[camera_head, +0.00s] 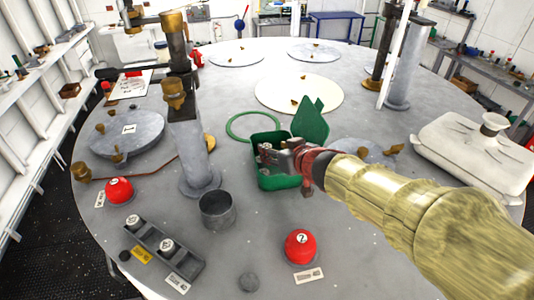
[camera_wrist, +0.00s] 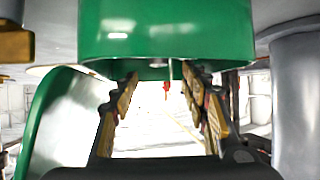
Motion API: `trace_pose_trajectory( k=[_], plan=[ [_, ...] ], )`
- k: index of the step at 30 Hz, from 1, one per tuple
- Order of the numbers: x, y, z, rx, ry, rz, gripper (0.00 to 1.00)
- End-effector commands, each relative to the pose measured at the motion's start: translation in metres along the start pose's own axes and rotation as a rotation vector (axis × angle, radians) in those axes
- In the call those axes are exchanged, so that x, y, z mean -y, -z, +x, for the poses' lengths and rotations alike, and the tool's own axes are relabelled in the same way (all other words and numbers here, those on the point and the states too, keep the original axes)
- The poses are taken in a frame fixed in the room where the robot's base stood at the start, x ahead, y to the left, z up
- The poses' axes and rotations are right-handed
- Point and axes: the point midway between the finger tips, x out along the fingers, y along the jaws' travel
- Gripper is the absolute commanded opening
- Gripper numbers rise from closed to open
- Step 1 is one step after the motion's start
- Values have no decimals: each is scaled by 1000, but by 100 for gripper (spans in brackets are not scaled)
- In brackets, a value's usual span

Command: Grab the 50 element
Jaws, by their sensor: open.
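A dark rack (camera_head: 163,249) at the front left of the round deck holds capped cylindrical elements, a back one (camera_head: 133,222) and a nearer one (camera_head: 166,247).
The box's green lid (camera_head: 311,120) stands up behind my gripper. A grey cup (camera_head: 217,209) and a grey post (camera_head: 190,145) stand between box and rack. Red domes (camera_head: 300,246) and (camera_head: 119,190) sit on the deck.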

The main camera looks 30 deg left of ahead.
Motion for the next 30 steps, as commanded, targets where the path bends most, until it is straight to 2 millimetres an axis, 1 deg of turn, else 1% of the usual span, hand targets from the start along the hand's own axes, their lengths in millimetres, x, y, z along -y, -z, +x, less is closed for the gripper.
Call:
trace_pose_trajectory(
  k=[5,9,13,16,23,30],
  plan=[
    [-1,-4,20,2,0,1,45],
    [-3,-9,42,8,0,-1,45],
    [-2,-12,57,13,1,0,45],
    [-2,-13,61,16,1,1,45],
    [-2,-12,61,14,1,1,46],
    [-3,-9,60,9,0,0,32]
  ],
)
